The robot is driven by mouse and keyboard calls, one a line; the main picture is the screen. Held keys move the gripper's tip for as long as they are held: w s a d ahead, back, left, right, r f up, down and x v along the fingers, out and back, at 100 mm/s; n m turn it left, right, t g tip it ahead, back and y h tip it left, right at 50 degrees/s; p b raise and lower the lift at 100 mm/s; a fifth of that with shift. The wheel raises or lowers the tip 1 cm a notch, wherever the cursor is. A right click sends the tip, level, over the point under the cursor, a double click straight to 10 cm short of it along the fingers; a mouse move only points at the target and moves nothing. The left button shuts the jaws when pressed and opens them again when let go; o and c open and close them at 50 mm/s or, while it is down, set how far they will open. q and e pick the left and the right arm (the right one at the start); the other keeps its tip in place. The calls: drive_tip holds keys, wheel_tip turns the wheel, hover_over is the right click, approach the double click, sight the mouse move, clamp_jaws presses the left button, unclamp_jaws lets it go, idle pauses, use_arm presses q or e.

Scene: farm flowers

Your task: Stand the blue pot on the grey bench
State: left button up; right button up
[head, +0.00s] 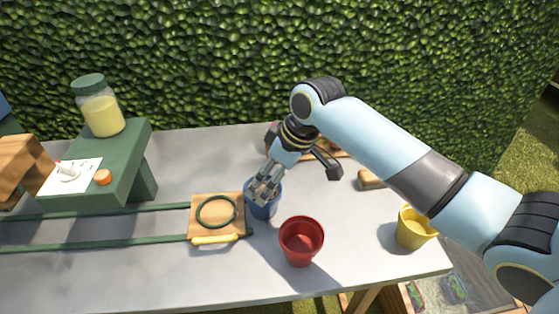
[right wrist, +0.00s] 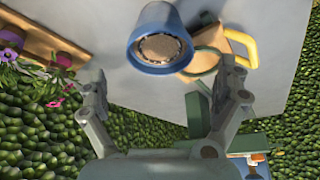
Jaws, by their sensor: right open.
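The blue pot (head: 265,208) stands upright on the grey bench (head: 340,255), just right of a small wooden board. In the right wrist view the blue pot (right wrist: 150,68) shows its round rim and brown fill between and beyond the fingers. My right gripper (head: 264,188) is at the pot's top and hides part of its rim in the head view. In the right wrist view its fingers (right wrist: 165,85) are spread wide, with a gap on each side of the pot. My left gripper is not in view.
The wooden board (head: 196,216) carries a green ring and a yellow handle, with green rails running left. A red pot (head: 300,242) stands close in front; a yellow pot (head: 413,232) is farther right. A green stand (head: 139,150) bears a jar (head: 100,112). The bench's front left is clear.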

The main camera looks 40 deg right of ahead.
drive_tip(key=v, duration=0.5)
drive_tip(key=shift+r, duration=0.25)
drive_tip(key=shift+s, duration=0.1)
